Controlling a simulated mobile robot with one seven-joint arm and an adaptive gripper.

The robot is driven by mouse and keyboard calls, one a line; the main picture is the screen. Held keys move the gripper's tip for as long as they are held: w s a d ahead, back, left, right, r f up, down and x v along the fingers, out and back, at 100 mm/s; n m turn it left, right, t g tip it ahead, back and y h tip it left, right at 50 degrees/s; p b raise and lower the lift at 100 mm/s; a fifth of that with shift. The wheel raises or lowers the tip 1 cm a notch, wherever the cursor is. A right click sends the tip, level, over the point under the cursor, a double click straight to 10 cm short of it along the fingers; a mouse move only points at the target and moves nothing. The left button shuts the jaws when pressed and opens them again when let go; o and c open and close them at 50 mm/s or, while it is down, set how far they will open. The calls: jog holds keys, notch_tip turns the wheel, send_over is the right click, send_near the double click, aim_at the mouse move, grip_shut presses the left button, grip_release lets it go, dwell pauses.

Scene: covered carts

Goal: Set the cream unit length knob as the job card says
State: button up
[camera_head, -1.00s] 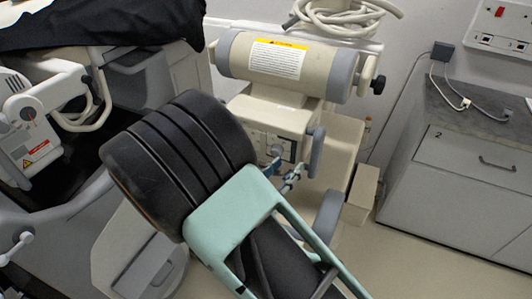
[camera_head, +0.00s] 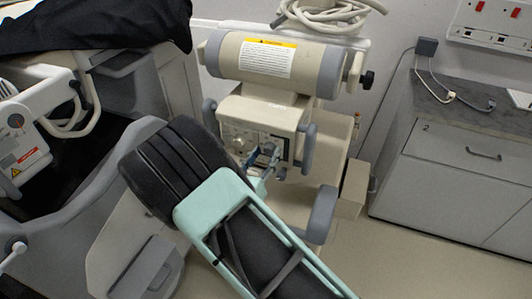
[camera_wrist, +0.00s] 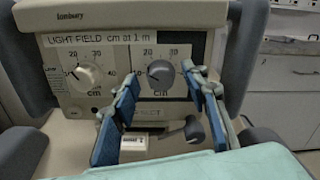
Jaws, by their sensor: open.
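The cream unit (camera_head: 262,108) carries a front panel headed "LIGHT FIELD cm at 1 m" in the wrist view (camera_wrist: 125,40). A pale knob (camera_wrist: 88,76) sits on its left dial and a dark grey knob (camera_wrist: 161,72) on its right dial; both scales are marked in cm. I cannot read which is length, nor the exact settings. My gripper (camera_wrist: 160,78) is open, its blue fingers on either side of the grey knob in the picture; it also shows before the panel in the head view (camera_head: 262,163). Contact cannot be told. No readable job card shows.
A cream cylinder (camera_head: 270,60) with a warning label sits above the unit. Grey handles (camera_head: 310,150) flank it. A black cover (camera_head: 90,25) drapes the cart at left. A grey cabinet (camera_head: 460,175) stands at right, with bare floor before it.

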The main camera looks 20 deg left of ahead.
jog(key=shift+w, duration=0.3)
grip_shut()
